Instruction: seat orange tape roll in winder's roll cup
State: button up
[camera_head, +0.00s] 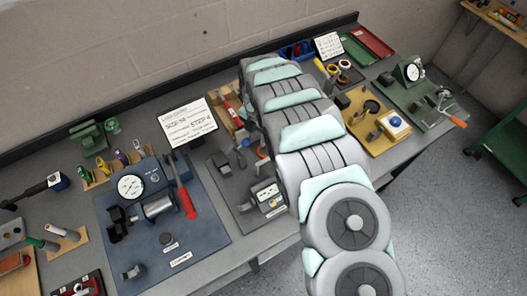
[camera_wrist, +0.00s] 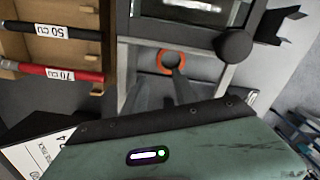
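The orange tape roll (camera_wrist: 162,66) shows as a ring in the wrist view, lying on a grey fixture (camera_wrist: 225,76). In the head view an orange ring (camera_head: 262,153) shows just left of my arm, by the winder (camera_head: 268,197). My gripper (camera_wrist: 160,80) points at the fixture with its two grey fingers apart. The right fingertip overlaps the near edge of the roll; the left one is beside it. I cannot tell whether they touch it. The cup under the roll is not clearly visible, so I cannot tell how it sits. My arm hides the gripper in the head view.
A wooden rack with a black rod (camera_wrist: 50,29) and a red rod (camera_wrist: 58,74) stands left in the wrist view. A dark round knob (camera_wrist: 233,45) is close on the right. A blue mat (camera_head: 205,235) with a gauge lies left in the head view.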

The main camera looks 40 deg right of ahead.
aim_at(260, 148)
jog(key=shift+d+f+p, duration=0.2)
jog(key=shift+f, duration=1.5)
jog(key=shift+d+f+p, duration=0.15)
jog(key=shift+d+f, duration=0.05)
jog(key=shift+f, duration=1.5)
grip_shut()
